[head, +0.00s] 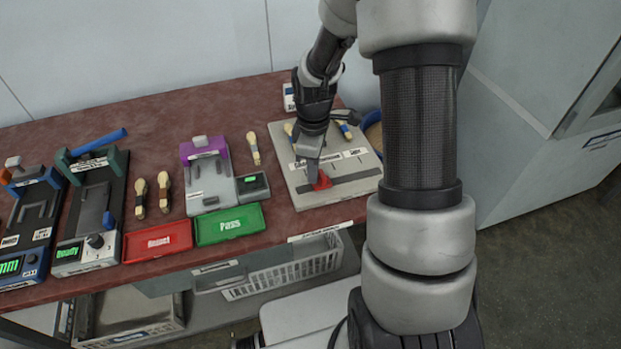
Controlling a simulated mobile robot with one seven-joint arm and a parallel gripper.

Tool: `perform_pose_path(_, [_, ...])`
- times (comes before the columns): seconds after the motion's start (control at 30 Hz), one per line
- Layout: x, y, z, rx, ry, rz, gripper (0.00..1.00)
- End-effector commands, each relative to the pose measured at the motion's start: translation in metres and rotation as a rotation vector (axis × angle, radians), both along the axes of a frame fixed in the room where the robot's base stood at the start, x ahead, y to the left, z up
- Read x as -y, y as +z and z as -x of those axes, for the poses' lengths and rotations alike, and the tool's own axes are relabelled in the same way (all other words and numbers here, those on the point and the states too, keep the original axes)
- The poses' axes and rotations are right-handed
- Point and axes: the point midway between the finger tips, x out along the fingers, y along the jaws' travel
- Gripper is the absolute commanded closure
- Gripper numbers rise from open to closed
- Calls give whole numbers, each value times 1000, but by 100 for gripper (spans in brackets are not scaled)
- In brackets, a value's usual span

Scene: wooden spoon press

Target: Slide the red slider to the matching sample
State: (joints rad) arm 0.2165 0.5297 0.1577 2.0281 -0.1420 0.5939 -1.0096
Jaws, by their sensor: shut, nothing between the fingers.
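The red slider (322,182) sits on a dark track (352,177) that runs across a pale grey board (309,200) at the right of the table. It is near the left part of the track. My gripper (314,176) points down at the slider, its fingers shut and empty, with the tip at or very near the slider's top left. I cannot tell whether they touch. My gripper and wrist hide the middle of that row.
A red tray (157,241) and a green "Pass" tray (230,224) stand at the table's front edge. A purple-topped device (207,178) and several loose spoons are left of the board. My arm fills the space right of the board, before a grey cabinet (530,130).

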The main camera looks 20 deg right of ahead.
Motion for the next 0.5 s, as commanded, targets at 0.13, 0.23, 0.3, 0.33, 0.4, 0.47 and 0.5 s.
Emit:
perform_pose_path(0.13, [7,0,0,0,-2,0,100])
perform_pose_path(0.23, [11,0,0,0,-2,0,100])
perform_pose_path(0.3, [13,0,0,0,-2,0,100])
perform_pose_path(0.33, [15,0,0,0,-2,0,100])
perform_pose_path(0.4, [18,0,0,0,-1,0,100])
perform_pose_path(0.47, [20,0,0,0,-1,0,100])
perform_pose_path(0.5, [22,0,0,0,-1,0,100])
